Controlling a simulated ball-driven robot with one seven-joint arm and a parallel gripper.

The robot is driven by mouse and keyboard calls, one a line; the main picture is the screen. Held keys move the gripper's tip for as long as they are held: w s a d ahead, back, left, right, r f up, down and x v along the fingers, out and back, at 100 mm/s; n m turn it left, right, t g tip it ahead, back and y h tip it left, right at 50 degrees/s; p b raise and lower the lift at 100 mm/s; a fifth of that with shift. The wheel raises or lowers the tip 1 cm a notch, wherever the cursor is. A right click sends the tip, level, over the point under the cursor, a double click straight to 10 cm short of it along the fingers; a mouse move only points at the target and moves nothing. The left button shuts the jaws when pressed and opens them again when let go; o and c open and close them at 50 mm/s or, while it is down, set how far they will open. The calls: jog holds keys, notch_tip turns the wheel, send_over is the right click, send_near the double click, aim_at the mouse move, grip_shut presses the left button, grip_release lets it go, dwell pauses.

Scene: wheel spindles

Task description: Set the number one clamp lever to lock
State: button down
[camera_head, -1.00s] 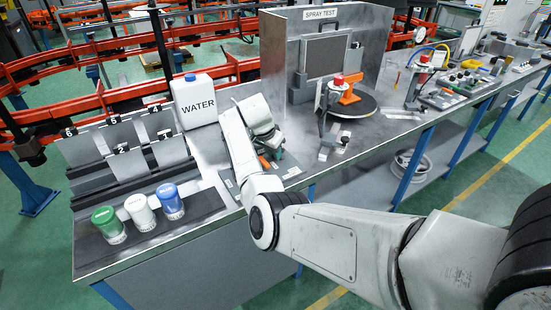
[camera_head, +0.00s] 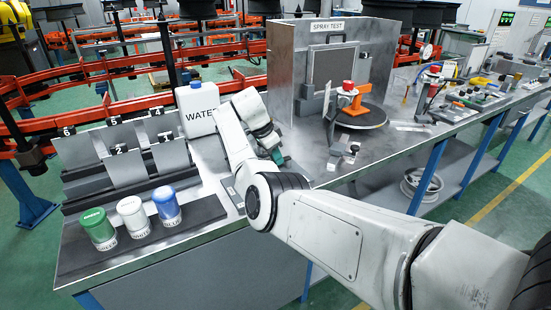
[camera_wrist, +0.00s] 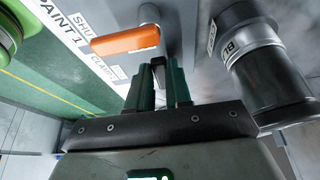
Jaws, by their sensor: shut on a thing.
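In the wrist view my gripper (camera_wrist: 163,72) has its two dark green fingers closed around a small black piece (camera_wrist: 158,61). It seems to be the end of the clamp lever, beside a partly covered label (camera_wrist: 103,66) that reads "CLAM...". The fingers hide most of it, so its setting cannot be read. An orange lever (camera_wrist: 125,41) lies just beyond, by a label starting "SHU" and the words "PAINT 1" (camera_wrist: 60,40). In the head view my gripper (camera_head: 277,156) is low over the bench, largely hidden behind my own arm.
A dark cylinder (camera_wrist: 270,85) with a "BL..." label stands close at the right in the wrist view. A green round part (camera_wrist: 8,38) is at upper left. The water jug (camera_head: 196,110), paint cups (camera_head: 132,217) and spray test booth (camera_head: 330,75) stand around my arm.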

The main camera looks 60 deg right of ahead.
jog(key=c, duration=1)
grip_release()
jog(key=shift+c, duration=0.2)
jog(key=shift+r, duration=0.1)
jog(key=v, duration=1)
jog(key=shift+r, duration=0.3)
jog(key=shift+a, duration=0.1)
